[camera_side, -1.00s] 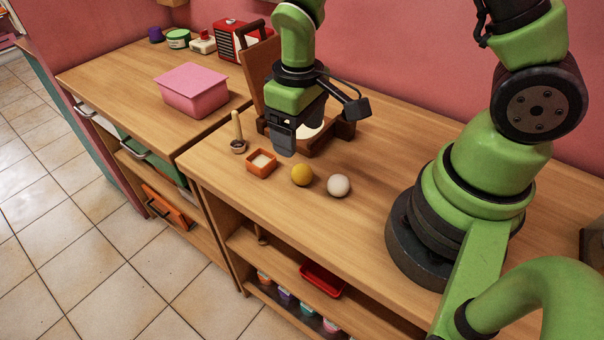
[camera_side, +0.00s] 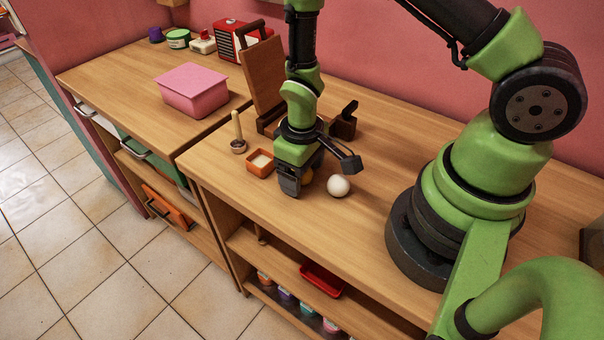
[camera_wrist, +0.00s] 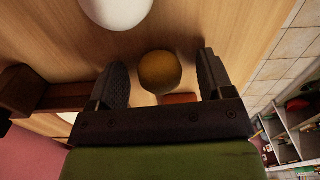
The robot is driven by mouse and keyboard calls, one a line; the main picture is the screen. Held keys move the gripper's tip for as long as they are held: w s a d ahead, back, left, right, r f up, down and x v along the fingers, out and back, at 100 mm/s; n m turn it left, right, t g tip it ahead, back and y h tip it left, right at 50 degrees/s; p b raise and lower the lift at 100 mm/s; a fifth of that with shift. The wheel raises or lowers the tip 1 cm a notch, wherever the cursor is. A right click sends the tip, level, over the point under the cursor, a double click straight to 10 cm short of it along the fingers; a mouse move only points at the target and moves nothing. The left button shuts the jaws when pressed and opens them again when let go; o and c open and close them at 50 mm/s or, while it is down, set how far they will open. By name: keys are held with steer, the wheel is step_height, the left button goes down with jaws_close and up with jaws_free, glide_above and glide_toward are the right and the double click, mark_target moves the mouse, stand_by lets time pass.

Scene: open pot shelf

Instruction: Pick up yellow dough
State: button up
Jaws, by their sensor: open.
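The yellow dough (camera_wrist: 160,72) is a round ball on the wooden counter. In the wrist view it lies between the two open fingers of my gripper (camera_wrist: 158,85), with a gap on each side. My gripper holds nothing.
A white dough ball (camera_side: 338,186) sits just right of my gripper; it also shows at the top of the wrist view (camera_wrist: 116,8). An orange square dish (camera_side: 261,163) and a wooden-handled tool (camera_side: 238,140) stand to the left. A wooden press (camera_side: 264,85) is behind.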

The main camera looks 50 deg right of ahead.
steer(key=c, duration=1)
steer(key=shift+r, duration=0.15)
